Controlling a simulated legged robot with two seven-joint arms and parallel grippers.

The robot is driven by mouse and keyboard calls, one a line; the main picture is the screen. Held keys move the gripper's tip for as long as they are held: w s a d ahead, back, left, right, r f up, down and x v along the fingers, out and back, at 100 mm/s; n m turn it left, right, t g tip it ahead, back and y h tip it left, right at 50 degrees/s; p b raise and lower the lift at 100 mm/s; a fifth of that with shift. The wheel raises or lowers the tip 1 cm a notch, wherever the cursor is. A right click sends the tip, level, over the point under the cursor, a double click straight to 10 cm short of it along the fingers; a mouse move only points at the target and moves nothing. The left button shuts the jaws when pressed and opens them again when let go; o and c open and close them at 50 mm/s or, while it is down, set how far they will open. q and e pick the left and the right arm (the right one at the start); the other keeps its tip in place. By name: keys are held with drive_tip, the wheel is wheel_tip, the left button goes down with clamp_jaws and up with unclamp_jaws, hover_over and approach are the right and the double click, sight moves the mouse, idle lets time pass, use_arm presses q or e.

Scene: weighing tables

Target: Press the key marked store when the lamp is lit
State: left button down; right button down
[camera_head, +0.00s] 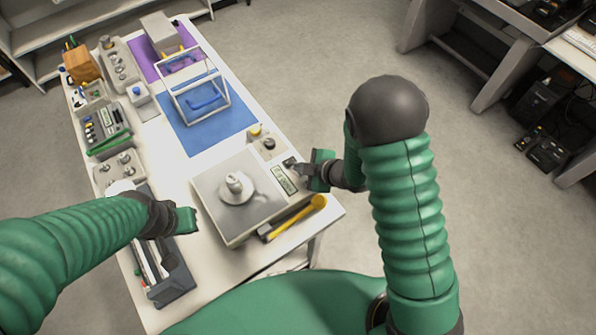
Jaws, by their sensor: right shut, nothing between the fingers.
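A white scale (216,212) stands on the near part of the table, with a metal weight (235,184) on its round pan. Its front panel carries a pale greenish display (284,180) and a dark key area (290,162). Key markings are too small to read, and I cannot pick out a lit lamp. My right gripper (301,171) is shut and empty at the panel, close to the dark key area; I cannot tell whether it touches. My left gripper (194,220) hangs left of the scale, over the table; its fingers do not show clearly.
A yellow-handled tool (297,218) lies along the scale's front right side. A small box with knobs (267,150) stands behind the panel. A clear-sided frame (201,101) stands on a blue mat (184,134). A dark tray (172,283) lies below my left gripper.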

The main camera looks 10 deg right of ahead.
sight(301, 175)
drive_tip(key=shift+d, duration=0.1)
idle(0.4)
drive_tip(key=shift+f+b, duration=0.35)
drive_tip(key=shift+f+b, duration=0.35)
drive_tip(key=shift+f, duration=0.05)
idle(0.4)
idle(0.4)
drive_tip(key=shift+r+p, duration=0.75)
drive_tip(key=shift+r, duration=0.1)
drive_tip(key=shift+r, duration=0.1)
wheel_tip(301, 175, up, 5)
drive_tip(key=p, duration=0.4)
drive_tip(key=shift+s, duration=0.1)
